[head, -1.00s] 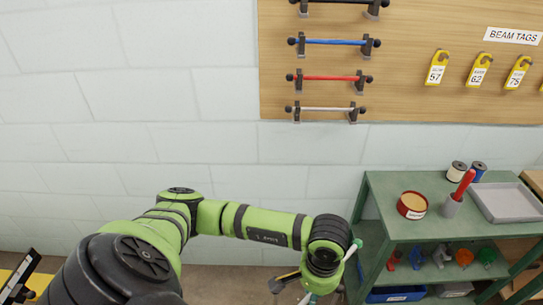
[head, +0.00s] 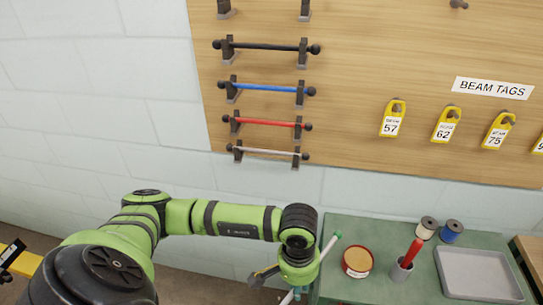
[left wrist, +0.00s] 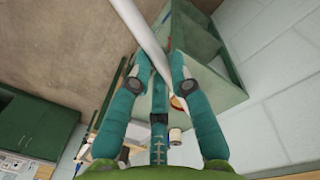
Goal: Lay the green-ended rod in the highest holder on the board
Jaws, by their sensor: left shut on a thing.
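My left gripper (left wrist: 157,72) is shut on a pale rod (left wrist: 138,28), which runs between the fingers in the left wrist view. In the head view my left gripper (head: 285,288) is low in the picture, partly cut off and hidden by its wrist. The rod's green end (head: 338,235) sticks up to the right of that wrist, in front of the green bench. The wooden board (head: 350,60) is on the wall above. Its highest visible holder (head: 305,9) shows two dark brackets at the top edge with no rod between them. My right gripper is not in view.
Below that holder, black (head: 265,46), blue (head: 268,87), red (head: 266,122) and white (head: 267,151) rods lie in theirs. Yellow tags (head: 391,118) hang at right. The green bench (head: 400,298) carries a red tin (head: 357,262), spools and a grey tray (head: 478,272).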

